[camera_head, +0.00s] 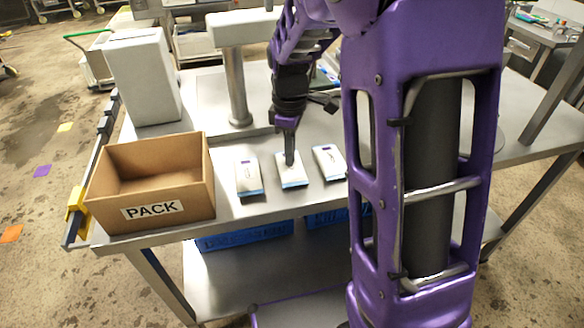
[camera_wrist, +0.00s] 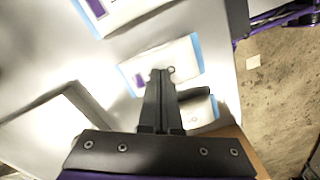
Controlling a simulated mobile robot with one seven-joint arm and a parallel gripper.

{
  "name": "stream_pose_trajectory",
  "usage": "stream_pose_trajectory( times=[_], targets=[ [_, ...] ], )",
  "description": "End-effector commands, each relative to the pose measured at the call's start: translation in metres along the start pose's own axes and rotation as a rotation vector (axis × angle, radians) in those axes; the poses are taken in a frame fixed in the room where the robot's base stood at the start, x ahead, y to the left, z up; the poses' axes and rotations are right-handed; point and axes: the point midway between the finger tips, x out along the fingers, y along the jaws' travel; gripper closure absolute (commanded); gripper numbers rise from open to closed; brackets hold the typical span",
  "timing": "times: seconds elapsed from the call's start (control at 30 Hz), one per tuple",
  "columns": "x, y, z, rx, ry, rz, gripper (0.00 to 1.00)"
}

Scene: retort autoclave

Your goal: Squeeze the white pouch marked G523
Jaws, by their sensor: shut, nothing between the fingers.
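Three white pouches with blue bottom edges lie in a row on the steel table. They are the left pouch (camera_head: 248,178), the middle pouch (camera_head: 293,178) and the right pouch (camera_head: 328,163). Their markings are too small to read, so I cannot tell which is G523. My gripper (camera_head: 289,162) points down, shut and empty, with its tips at the middle pouch. In the wrist view my gripper (camera_wrist: 161,72) overlaps the middle pouch (camera_wrist: 184,58), whose purple mark shows beside the fingers. I cannot tell whether the tips press on it. The fingers partly hide the left pouch (camera_wrist: 207,108).
An open cardboard box labelled PACK (camera_head: 152,211) stands left of the pouches. A pale box-shaped unit (camera_head: 143,77) and a post (camera_head: 236,88) stand behind. Blue crates (camera_head: 243,236) sit beneath the tabletop. Bare table (camera_head: 225,203) lies between the box and the pouches.

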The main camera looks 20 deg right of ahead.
Motion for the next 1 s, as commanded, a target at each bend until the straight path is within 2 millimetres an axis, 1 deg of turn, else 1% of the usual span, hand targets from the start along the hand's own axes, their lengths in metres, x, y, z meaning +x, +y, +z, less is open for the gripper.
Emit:
stream_pose_trajectory(
  times=[0.03,0.37,0.47,1.0],
  targets=[
    [0.007,-0.004,0.002,0.000,-0.009,-0.014,1.00],
    [0.005,-0.004,0.002,0.000,-0.009,-0.014,1.00],
    [-0.001,-0.004,0.002,0.000,-0.009,-0.014,1.00],
    [-0.050,-0.002,0.001,0.001,-0.004,-0.006,1.00]
  ],
)
